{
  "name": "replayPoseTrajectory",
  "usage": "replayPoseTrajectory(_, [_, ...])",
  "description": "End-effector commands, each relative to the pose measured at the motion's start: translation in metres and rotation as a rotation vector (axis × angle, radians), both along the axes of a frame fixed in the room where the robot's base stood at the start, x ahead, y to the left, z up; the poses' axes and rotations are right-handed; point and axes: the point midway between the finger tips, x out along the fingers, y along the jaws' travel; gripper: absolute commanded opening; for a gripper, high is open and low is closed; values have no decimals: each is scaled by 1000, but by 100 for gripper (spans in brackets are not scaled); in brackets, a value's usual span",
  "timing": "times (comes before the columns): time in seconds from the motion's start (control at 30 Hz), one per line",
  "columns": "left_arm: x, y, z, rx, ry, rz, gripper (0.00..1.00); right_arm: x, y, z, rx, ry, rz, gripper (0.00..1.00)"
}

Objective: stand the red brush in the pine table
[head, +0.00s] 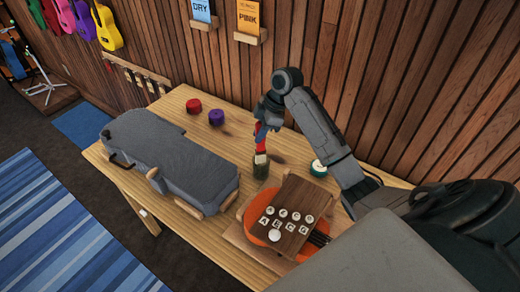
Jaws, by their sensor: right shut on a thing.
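The red brush (261,144) is upright in my right gripper (262,128), with its red part at the top and a pale part below. My right gripper is shut on its upper part. The brush's lower end is at a small dark green thing (261,171) on the pine table (178,104); I cannot tell whether it is inside or just above it. My left gripper is not in view.
A grey padded instrument-shaped case or cradle (170,155) fills the table's left. A red round item (194,106) and a purple one (216,117) stand behind. A dark wooden board (293,210) with white knobs lies on an orange body at the front. A green-and-white round item (319,168) is nearby.

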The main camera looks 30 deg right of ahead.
Motion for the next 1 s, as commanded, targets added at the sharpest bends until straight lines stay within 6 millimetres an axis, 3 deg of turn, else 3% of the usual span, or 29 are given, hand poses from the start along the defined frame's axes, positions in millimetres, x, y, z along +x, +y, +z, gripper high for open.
replayPoseTrajectory(0.23, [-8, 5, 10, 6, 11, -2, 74, 0, 0, -26, 0, 1, -3, 0])
replayPoseTrajectory(0.5, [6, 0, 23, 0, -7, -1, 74, 0, 0, -58, 0, 3, -3, 0])
replayPoseTrajectory(0.87, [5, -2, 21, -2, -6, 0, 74, 1, 0, -65, -1, -1, -2, 0])
replayPoseTrajectory(0.9, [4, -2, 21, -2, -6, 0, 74, 1, -1, -65, -2, -2, -2, 22])
replayPoseTrajectory(1.0, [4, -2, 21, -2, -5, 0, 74, 1, -1, -65, -1, -1, -2, 38])
